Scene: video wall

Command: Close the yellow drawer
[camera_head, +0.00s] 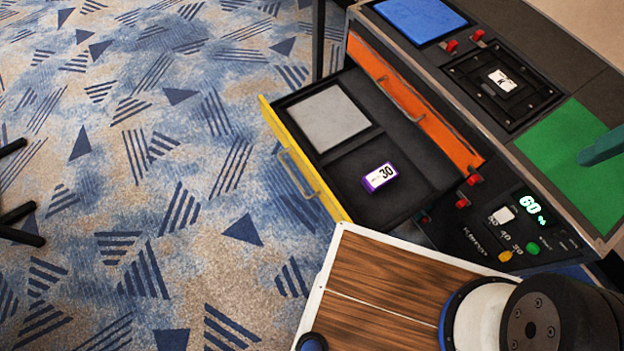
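The yellow drawer (328,196) is pulled well out of the dark cabinet, to the lower left. Its yellow front carries a pale bar handle (297,174) and faces the carpet. Inside it are a grey square panel (327,118) and a small purple block (380,177) with a white label reading 30. The block lies flat on the black drawer floor. My gripper is not visible; only part of my arm shows at the lower right.
An orange drawer front (413,103) sits above, apparently shut. The cabinet top holds a blue panel (418,18), a green panel (575,165) and red knobs. A control panel reads 60 (530,207). Dark bars (18,213) reach in at left. Carpet before the drawer is clear.

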